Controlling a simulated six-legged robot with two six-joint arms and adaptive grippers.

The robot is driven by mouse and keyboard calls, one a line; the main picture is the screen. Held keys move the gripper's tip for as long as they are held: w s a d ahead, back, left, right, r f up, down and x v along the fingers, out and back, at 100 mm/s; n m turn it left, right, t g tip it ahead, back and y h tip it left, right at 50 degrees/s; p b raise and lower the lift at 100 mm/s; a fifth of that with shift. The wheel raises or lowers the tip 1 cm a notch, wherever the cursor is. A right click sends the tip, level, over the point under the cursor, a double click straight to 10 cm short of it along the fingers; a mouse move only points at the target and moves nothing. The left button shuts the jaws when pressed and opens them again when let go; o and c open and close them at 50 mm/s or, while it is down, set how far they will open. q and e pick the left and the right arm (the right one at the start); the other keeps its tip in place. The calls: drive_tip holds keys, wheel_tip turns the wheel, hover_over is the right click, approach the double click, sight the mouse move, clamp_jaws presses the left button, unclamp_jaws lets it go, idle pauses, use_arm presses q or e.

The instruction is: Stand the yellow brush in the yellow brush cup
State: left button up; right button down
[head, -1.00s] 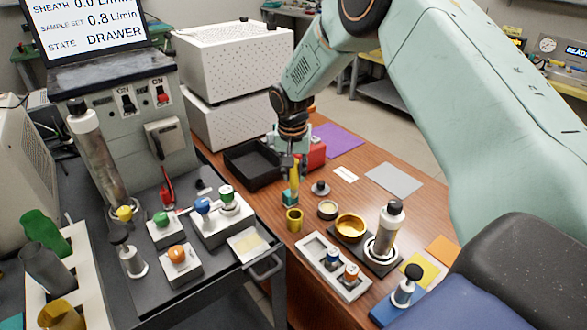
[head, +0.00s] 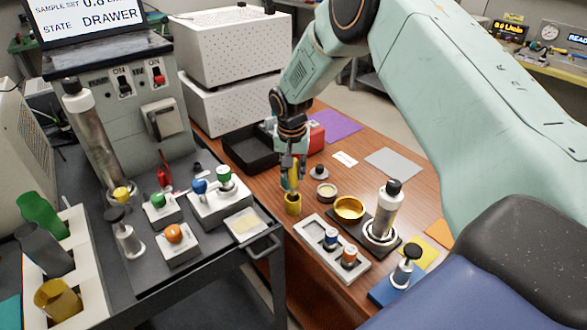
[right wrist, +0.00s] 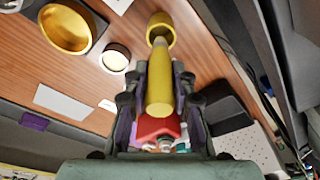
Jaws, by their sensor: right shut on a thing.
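My right gripper (head: 292,170) is shut on the yellow brush (head: 295,176), which it holds upright, bristles down. The yellow brush cup (head: 293,204) stands on the wooden table right below the brush. In the right wrist view the brush (right wrist: 159,92) lies between the fingers (right wrist: 160,100), and its bristle end meets the mouth of the yellow cup (right wrist: 160,26). I cannot tell how far the tip is inside the rim. My left gripper is not in view.
A black tray (head: 237,160) and a red object (head: 316,138) stand behind the gripper. A small round dish (head: 326,193), a gold bowl (head: 349,208) and a grey tray with vials (head: 308,230) stand to the right. The dark cart edge (head: 262,247) is close on the left.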

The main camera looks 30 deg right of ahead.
drive_tip(key=shift+w+f, duration=0.15)
drive_tip(key=shift+w, duration=0.1)
drive_tip(key=shift+s, duration=0.1)
drive_tip(key=shift+s+r, duration=0.2)
drive_tip(key=shift+p, duration=0.4)
drive_tip(key=shift+w+f, duration=0.1)
drive_tip(key=shift+f, duration=0.05)
drive_tip(key=shift+w, duration=0.15)
idle(0.5)
